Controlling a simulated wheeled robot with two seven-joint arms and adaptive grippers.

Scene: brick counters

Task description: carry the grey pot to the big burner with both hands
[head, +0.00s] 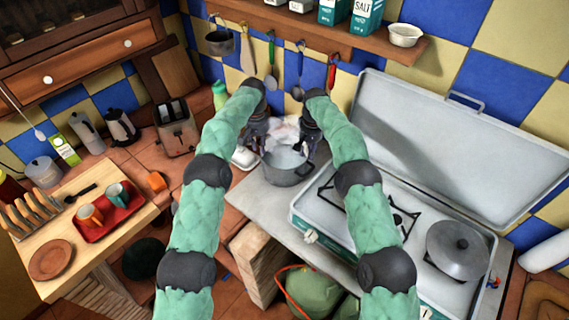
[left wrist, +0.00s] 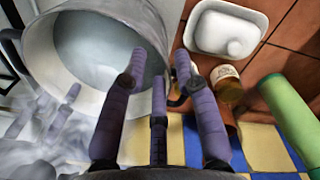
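The grey pot (head: 288,172), open at the top, sits on the pale counter left of the stove (head: 318,230). It fills the upper left of the left wrist view (left wrist: 100,65). My left gripper (head: 255,140) is at the pot's left far side. In the left wrist view its purple fingers (left wrist: 160,75) are spread, one over the rim and others outside, near a dark handle; contact is unclear. My right gripper (head: 308,143) is at the pot's right far side; its finger opening is too small to tell. Dark burner grates show on the stove, partly behind my right arm.
A lidded grey pot (head: 457,250) occupies the stove's right side. The raised stove lid (head: 450,150) stands behind it. A white butter dish (head: 245,158) is close left of the open pot; it also shows in the left wrist view (left wrist: 228,30). Utensils hang behind.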

